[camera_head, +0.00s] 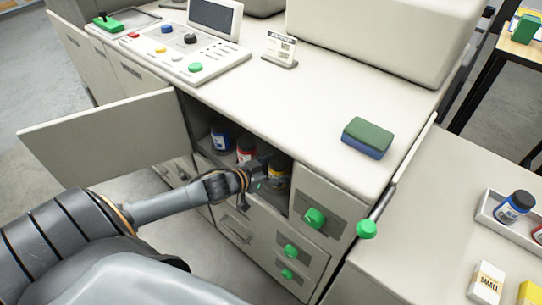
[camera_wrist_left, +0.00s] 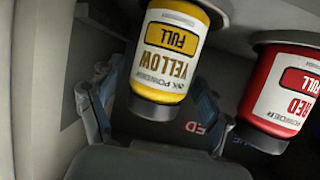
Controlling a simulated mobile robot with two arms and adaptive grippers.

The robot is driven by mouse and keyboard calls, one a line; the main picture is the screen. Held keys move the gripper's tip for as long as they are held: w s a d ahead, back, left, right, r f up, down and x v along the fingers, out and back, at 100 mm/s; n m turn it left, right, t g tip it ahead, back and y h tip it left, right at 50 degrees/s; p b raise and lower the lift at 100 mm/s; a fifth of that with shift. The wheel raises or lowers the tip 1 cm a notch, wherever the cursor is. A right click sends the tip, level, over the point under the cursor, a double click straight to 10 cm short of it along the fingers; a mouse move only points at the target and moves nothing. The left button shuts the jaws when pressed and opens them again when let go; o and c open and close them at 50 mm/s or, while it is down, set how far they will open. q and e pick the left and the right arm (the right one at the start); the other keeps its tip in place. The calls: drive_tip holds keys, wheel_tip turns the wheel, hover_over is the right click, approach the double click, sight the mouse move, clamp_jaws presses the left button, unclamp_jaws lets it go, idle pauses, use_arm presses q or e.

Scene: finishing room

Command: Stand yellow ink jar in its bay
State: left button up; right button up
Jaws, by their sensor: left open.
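The yellow ink jar (camera_head: 279,176) is inside the open cabinet, at the right end of a row of jars, partly hidden by my gripper. In the left wrist view the yellow jar (camera_wrist_left: 172,50) shows its yellow FULL label, upside down in the picture, and a dark cap. My left gripper (camera_head: 268,178) reaches into the cabinet; its fingers (camera_wrist_left: 152,100) are open, one on each side of the jar. Whether they touch it I cannot tell. A red jar (camera_wrist_left: 283,90) stands beside it, also seen in the head view (camera_head: 246,149). My right gripper is out of view.
A blue jar (camera_head: 220,139) stands left of the red one. The cabinet door (camera_head: 100,140) is swung open to the left. Drawers with green knobs (camera_head: 291,251) are below and right. A tray (camera_head: 486,212) with jars is at the far right. A sponge (camera_head: 366,138) lies on the counter.

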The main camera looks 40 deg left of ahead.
use_arm(q)
drive_tip(key=v, duration=1.2)
drive_tip(key=shift+a+f, duration=0.1)
drive_tip(key=s+a+f+n+g+y, duration=0.1)
drive_tip(key=s+a+f+y, duration=0.2)
drive_tip(key=f, duration=0.6)
drive_tip(key=s+a+f+n+g+y, duration=0.1)
drive_tip(key=s+a+f+g, duration=0.3)
drive_tip(key=f, duration=0.6)
drive_tip(key=s+f+g, duration=0.1)
drive_tip(key=s+f, duration=0.6)
drive_tip(key=f, duration=0.6)
drive_tip(key=s+d+f+m+g+h, duration=0.1)
drive_tip(key=s+d+f+g, duration=0.5)
drive_tip(key=s+d+f, duration=0.9)
drive_tip(key=s+d+m, duration=0.1)
drive_tip(key=s+d, duration=0.2)
drive_tip(key=s, duration=0.1)
drive_tip(key=shift+s+d+f, duration=0.25)
drive_tip(key=shift+d, duration=0.1)
drive_tip(key=shift+c, duration=0.2)
